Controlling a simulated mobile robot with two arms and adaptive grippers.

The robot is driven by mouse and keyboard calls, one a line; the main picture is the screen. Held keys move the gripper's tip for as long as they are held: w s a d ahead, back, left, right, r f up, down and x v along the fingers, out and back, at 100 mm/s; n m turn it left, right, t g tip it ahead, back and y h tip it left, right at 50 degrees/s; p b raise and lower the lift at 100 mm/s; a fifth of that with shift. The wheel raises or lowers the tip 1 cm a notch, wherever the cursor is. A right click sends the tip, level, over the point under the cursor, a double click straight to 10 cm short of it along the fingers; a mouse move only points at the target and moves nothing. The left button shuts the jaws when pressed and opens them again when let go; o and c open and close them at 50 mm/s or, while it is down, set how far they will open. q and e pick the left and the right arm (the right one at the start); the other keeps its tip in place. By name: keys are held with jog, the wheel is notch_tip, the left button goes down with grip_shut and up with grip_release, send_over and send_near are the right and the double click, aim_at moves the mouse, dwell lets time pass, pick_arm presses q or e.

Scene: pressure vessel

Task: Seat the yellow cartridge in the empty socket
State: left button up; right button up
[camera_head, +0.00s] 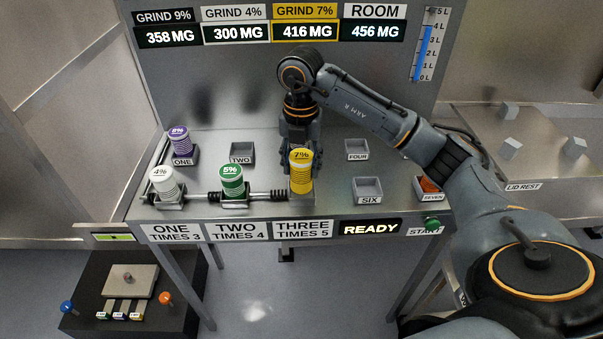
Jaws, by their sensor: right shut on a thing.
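The yellow cartridge (301,174), marked 7%, stands upright at the right end of the front row, in line with the shaft. My right gripper (303,160) comes down from behind and is shut on it. A grey holder shows at its foot, but I cannot tell whether the cartridge rests fully in it. The white 4% cartridge (163,182) and the green 5% cartridge (232,181) stand in the front holders to its left. Sockets two (242,152), four (357,149) and six (367,188) are empty. My left gripper is out of view.
A purple cartridge (180,140) stands in socket one. An orange piece (430,184) sits in socket seven, partly behind my right arm. A green start button (432,223) is on the front edge. The display (370,228) reads READY. A side table (540,160) holds grey blocks.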

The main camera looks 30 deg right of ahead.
aim_at(302, 175)
jog(key=shift+w+d+f, duration=0.3)
jog(key=shift+w+f, duration=0.1)
jog(key=shift+f, duration=0.15)
jog(key=f, duration=0.1)
jog(key=f+p, duration=0.2)
jog(key=f, duration=0.1)
jog(key=shift+w+d, duration=0.25)
jog(key=shift+w, duration=0.05)
jog(key=shift+f, duration=0.1)
jog(key=o, duration=1.4)
